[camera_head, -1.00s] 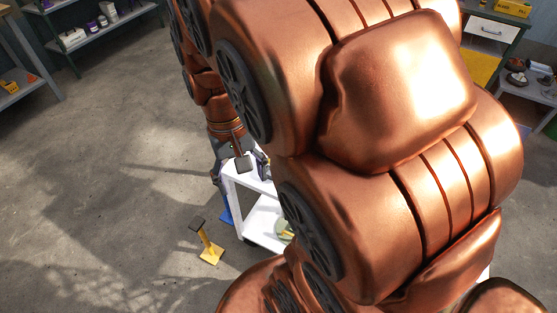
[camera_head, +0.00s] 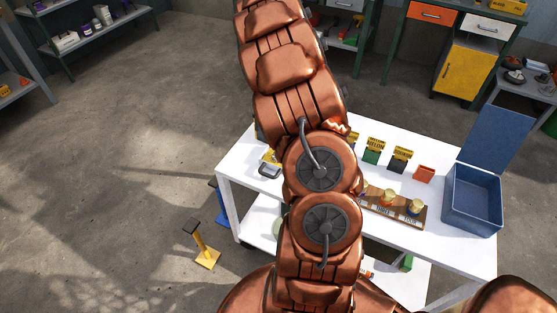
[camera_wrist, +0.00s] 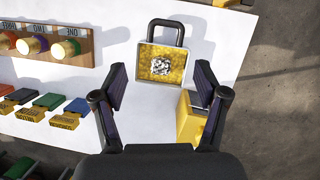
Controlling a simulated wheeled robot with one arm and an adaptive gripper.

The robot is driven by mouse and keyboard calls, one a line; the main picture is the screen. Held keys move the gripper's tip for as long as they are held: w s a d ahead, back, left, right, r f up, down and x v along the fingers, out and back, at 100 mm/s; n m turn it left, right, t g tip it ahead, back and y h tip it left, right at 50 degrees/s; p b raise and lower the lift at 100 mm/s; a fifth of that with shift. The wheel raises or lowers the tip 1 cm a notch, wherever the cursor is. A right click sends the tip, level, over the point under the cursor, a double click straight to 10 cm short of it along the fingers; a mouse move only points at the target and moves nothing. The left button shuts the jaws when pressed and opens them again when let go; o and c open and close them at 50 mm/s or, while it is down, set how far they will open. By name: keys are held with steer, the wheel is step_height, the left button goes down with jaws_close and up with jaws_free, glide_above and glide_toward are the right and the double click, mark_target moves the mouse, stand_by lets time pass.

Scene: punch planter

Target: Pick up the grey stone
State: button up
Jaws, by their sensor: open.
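The tray is on the white table (camera_wrist: 225,30). My gripper (camera_wrist: 162,82) is open and empty, its two dark fingers apart on either side of the tray in the picture. I cannot tell its height above it.
A yellow block (camera_wrist: 190,118) stands close by the right finger. A wooden rack (camera_wrist: 88,48) holds several capped pieces. Several coloured blocks with yellow labels (camera_wrist: 65,122) are at the left. A blue open bin (camera_head: 472,208) stands at the table's right end.

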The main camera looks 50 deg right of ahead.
steer(key=d+f+m+y+b, duration=0.1)
steer(key=d+f+y, duration=0.1)
steer(key=d+f, duration=0.5)
steer(key=shift+t+h, duration=0.3)
steer(key=shift+t, duration=0.1)
steer(key=shift+w+a+p+x, duration=0.1)
steer(key=shift+w+p+x, duration=0.2)
steer(key=shift+x, duration=1.2)
steer(key=shift+w+a+p+x, duration=0.15)
steer(key=shift+p+x, duration=0.15)
steer(key=shift+x, duration=1.2)
steer(key=shift+w+a+p+x, duration=0.1)
steer(key=shift+w+p+x, duration=0.2)
steer(key=shift+x, duration=1.2)
steer(key=c, duration=1.3)
